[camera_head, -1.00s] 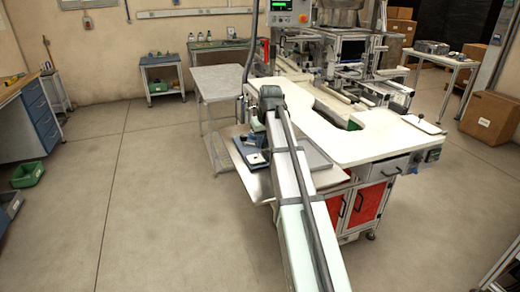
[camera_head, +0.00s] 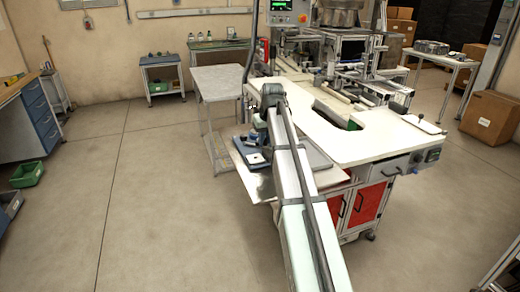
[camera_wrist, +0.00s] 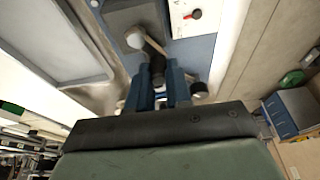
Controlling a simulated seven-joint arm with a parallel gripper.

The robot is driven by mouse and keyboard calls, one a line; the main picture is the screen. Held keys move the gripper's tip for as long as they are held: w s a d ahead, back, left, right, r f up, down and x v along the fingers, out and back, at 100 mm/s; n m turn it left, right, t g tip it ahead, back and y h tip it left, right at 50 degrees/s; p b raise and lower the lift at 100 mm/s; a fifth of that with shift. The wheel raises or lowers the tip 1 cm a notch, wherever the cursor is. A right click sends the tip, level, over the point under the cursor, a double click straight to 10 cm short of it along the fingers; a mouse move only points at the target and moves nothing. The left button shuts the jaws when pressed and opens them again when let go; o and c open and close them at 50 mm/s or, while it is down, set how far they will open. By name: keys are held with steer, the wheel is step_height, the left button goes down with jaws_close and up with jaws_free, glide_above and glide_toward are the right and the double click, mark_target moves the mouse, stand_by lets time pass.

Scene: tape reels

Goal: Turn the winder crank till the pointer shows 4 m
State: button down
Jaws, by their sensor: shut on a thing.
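The winder sits on a blue base (camera_wrist: 200,52) in the wrist view. A pale crank arm (camera_wrist: 152,46) runs from a light round hub (camera_wrist: 135,38) towards a dark handle (camera_wrist: 157,68). My gripper (camera_wrist: 160,82) has its blue fingers closed around this dark handle.
A grey tray (camera_head: 316,156) lies right of the winder, also seen in the wrist view (camera_wrist: 60,40). The white workbench (camera_head: 345,150) rises behind and to the right. Open floor lies to the left.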

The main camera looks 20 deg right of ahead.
steer(key=shift+s+d+f, duration=0.1)
steer(key=shift+s, duration=0.05)
steer(key=shift+d, duration=0.6)
steer(key=shift+d, duration=0.7)
steer(key=shift+s+d, duration=0.35)
steer(key=shift+d, duration=0.1)
stand_by(0.4)
